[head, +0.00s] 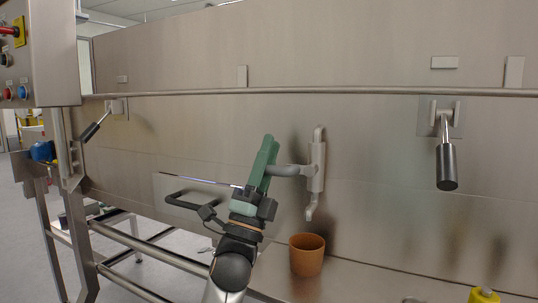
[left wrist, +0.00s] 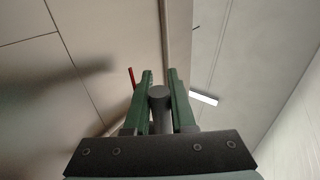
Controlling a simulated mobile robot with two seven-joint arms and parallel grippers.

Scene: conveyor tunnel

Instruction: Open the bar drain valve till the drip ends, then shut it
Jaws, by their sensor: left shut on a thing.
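The bar drain valve (head: 317,168) is a grey upright pipe body on the steel wall, right of centre in the head view. Its spout points down above an orange-brown cup (head: 307,258). A grey bar handle (head: 288,170) sticks out leftward from the valve, roughly level. My left gripper (head: 266,160), with green fingers, is shut on the outer end of this handle. In the left wrist view the dark round bar end (left wrist: 160,97) sits between the two fingers. I cannot make out a drip at the spout, and the cup's inside is hidden. My right gripper is out of view.
Two black-gripped levers hang on the wall, one at the right (head: 446,165) and one at the left (head: 95,127). A rail (head: 380,91) crosses above. A yellow-topped object (head: 484,295) stands lower right.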

